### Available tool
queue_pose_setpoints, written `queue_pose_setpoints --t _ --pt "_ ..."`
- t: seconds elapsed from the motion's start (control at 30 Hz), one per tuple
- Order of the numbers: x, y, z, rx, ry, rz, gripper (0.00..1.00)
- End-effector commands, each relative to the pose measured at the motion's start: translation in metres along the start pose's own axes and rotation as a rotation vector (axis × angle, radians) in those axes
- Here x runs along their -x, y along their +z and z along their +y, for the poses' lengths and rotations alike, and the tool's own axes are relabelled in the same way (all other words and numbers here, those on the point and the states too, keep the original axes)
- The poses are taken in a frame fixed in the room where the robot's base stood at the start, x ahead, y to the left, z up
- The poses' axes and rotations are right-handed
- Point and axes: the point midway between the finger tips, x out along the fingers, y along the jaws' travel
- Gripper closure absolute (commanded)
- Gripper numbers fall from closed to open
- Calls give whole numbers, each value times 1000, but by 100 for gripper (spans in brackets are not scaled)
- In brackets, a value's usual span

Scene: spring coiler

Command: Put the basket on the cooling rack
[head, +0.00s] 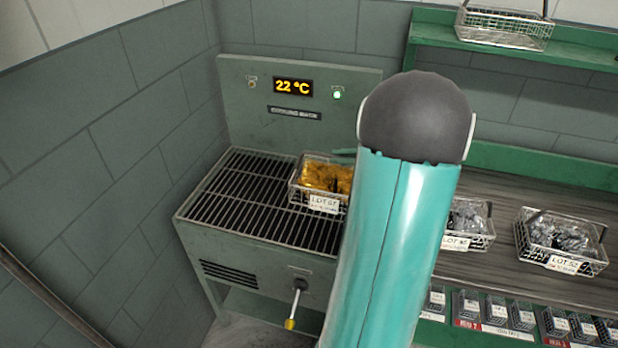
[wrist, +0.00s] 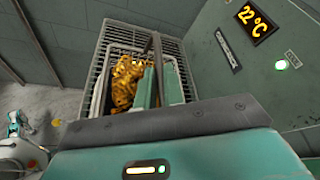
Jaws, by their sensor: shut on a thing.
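The basket (head: 322,187) is a wire basket of gold-coloured springs with a white lot tag. In the head view it is at the right part of the slatted cooling rack (head: 240,200); I cannot tell whether it touches the slats or hangs just above. In the wrist view the basket (wrist: 106,99) shows in front of the rack (wrist: 100,55), with its dark handle (wrist: 157,52) rising between my green fingers. My gripper (wrist: 160,82) is shut on that handle. In the head view my teal arm hides the basket's right side and most of my gripper.
The rack's panel (head: 292,86) reads 22 °C with a green light lit. A yellow-tipped lever (head: 293,312) sticks out in front. Wire baskets with grey contents (head: 561,243) stand on the counter at right; another basket (head: 505,27) is on the green shelf. The rack's left side is clear.

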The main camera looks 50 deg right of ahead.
Motion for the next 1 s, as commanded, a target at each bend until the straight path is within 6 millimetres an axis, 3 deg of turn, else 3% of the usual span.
queue_pose_setpoints --t 0.17,0.4,0.73,1.0 --pt "-40 -5 -2 3 1 -3 100" --pt "-82 -29 10 0 0 -1 100" --pt "-106 -42 17 1 -1 -1 100" --pt "-115 -66 33 2 -3 0 100"
